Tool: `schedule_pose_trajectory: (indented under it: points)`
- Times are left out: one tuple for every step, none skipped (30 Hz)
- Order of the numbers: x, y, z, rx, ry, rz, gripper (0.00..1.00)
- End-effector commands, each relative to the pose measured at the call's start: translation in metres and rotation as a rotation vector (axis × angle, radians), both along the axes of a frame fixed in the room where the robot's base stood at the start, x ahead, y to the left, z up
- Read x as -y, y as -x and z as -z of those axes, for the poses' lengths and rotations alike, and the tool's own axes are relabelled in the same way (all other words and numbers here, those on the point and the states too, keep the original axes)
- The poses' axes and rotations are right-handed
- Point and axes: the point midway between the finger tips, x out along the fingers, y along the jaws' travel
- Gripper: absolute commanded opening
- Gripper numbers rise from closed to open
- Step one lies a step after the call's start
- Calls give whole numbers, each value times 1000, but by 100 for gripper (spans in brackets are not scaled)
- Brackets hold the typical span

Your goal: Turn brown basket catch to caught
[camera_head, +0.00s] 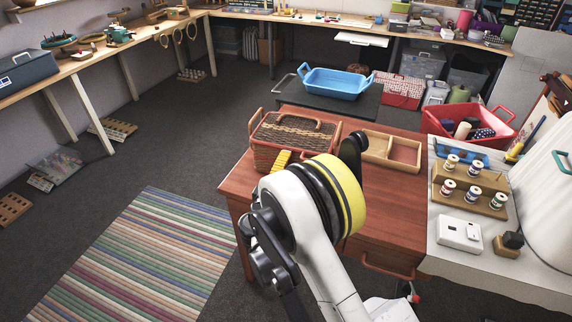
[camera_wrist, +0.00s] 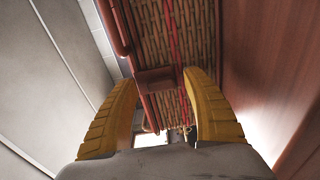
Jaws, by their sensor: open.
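The brown wicker basket (camera_head: 296,131) stands closed on the red-brown wooden table, with its handle over the lid. A small brown block that looks like the catch (camera_wrist: 156,78) sits on this side, between the tips of my gripper (camera_wrist: 160,82). My gripper's yellow fingers are spread, with gaps beside the block. In the head view a yellow finger (camera_head: 283,159) shows at the basket's near side; the rest is hidden by my arm. I cannot tell how the catch is turned.
The wooden table (camera_head: 238,181) carries a divided wooden tray (camera_head: 391,151) right of the basket. A blue basket (camera_head: 334,82) stands behind on a dark surface, and a red bin (camera_head: 432,122) is at the right. Open floor lies left of the table.

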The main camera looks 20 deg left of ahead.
Motion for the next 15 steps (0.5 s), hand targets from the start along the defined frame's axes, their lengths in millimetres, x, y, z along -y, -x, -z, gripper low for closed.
schedule_pose_trajectory:
  points:
    - [-1, 8, 0, 0, 0, -3, 58]
    - [-1, 13, 0, 0, 0, -2, 58]
    - [-1, 20, 0, 0, 0, -2, 58]
    - [-1, 26, 0, 0, 0, -3, 58]
    - [-2, 32, 0, 0, 0, -3, 58]
    - [-1, 38, 0, 0, 0, -2, 58]
    - [-1, 44, 0, 0, 0, -2, 58]
    - [-2, 48, 0, 0, 0, -3, 58]
    - [-2, 53, 0, -1, 0, -1, 58]
    - [-2, 57, -1, -1, 0, 1, 58]
    - [-2, 60, -1, -1, 0, 1, 58]
    - [-2, 63, -1, -1, 0, 1, 58]
    - [-2, 65, -1, -2, 0, 1, 58]
    - [-2, 66, -1, -2, 0, 2, 58]
    - [-2, 67, -1, -2, 0, 3, 58]
